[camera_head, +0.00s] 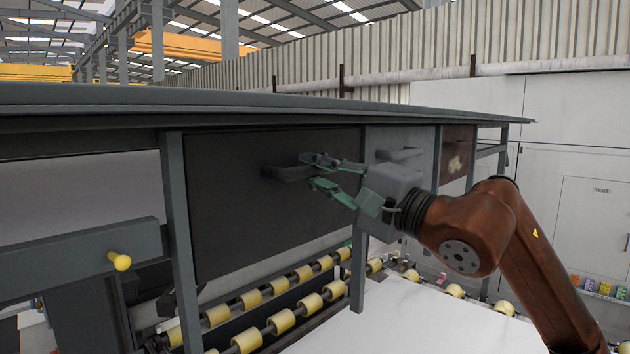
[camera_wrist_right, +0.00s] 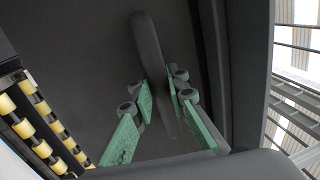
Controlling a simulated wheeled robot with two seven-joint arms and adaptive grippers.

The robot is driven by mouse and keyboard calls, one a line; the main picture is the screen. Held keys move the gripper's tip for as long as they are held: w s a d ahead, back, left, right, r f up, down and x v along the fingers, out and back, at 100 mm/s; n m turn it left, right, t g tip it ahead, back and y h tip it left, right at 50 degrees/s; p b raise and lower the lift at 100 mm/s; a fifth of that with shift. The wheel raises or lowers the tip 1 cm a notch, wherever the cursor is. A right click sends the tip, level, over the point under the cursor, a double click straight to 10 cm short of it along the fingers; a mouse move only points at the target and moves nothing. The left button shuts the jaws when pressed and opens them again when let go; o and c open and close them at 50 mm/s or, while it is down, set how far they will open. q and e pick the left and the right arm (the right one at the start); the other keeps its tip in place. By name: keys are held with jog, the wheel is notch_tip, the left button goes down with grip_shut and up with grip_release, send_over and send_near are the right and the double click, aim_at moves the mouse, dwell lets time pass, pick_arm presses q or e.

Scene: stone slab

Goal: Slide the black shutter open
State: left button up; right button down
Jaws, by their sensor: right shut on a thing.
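The black shutter (camera_head: 250,225) is a dark flat panel under the long counter, between two grey posts. Its dark handle (camera_head: 283,173) sticks out near the panel's upper right. My right gripper (camera_head: 311,171) reaches in from the right, with its green-padded fingers at the right end of the handle. In the right wrist view, the two fingers (camera_wrist_right: 160,97) lie on either side of the handle (camera_wrist_right: 148,48) and are shut on it. Part of the handle between the fingers is hidden in the head view. My left gripper is in neither view.
A grey panel with a handle (camera_head: 400,154) and a rusty brown panel (camera_head: 457,155) stand right of the shutter. The counter's edge (camera_head: 270,120) runs just above. Yellow rollers (camera_head: 281,321) lie below. A yellow knob (camera_head: 120,262) sits on a grey beam at left.

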jog(key=shift+s+d+r, duration=0.1)
jog(key=shift+r, duration=0.3)
jog(key=c, duration=1.8)
grip_release()
jog(key=shift+c, duration=0.2)
jog(key=shift+f, duration=0.1)
jog(key=shift+s+d, duration=0.1)
jog(key=v, duration=1.1)
jog(key=shift+s+d, duration=0.2)
jog(key=shift+f, duration=0.15)
